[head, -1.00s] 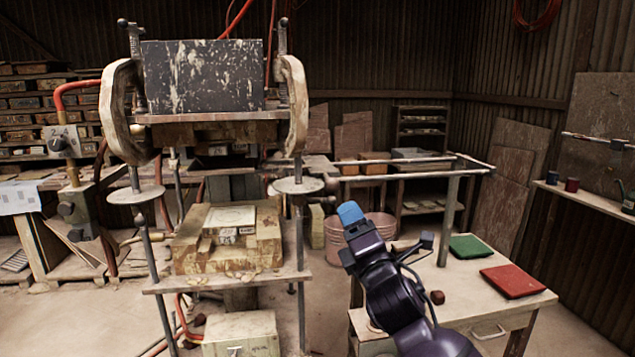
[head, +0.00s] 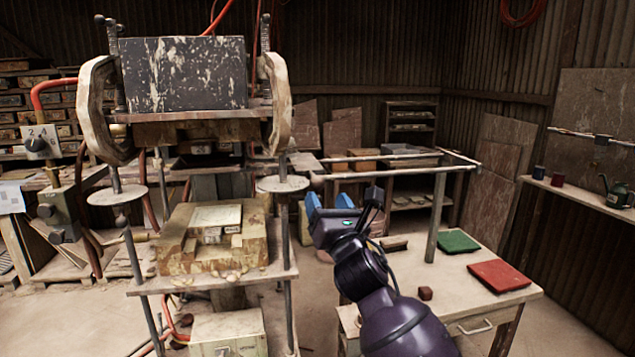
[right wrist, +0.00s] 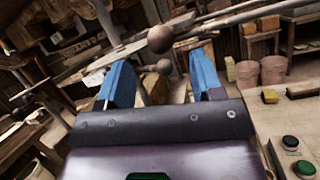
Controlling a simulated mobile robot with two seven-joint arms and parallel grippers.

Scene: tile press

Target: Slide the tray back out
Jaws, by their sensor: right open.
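My right gripper (head: 328,201) is open and empty, just right of the press. In the right wrist view its two blue fingers (right wrist: 162,84) stand wide apart. A round knob (right wrist: 160,39) on a long rod is beyond the fingertips, with a smaller ball (right wrist: 164,66) below it. No contact with either shows. In the head view the press's lower board (head: 215,279) carries a stepped, stained block (head: 172,245) with a pale square piece (head: 217,216) on top. I cannot tell for sure which part is the tray. My left gripper is out of view.
The dark upper block (head: 182,75) hangs over the lower board. A rail frame (head: 437,215) stands at the table's back.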

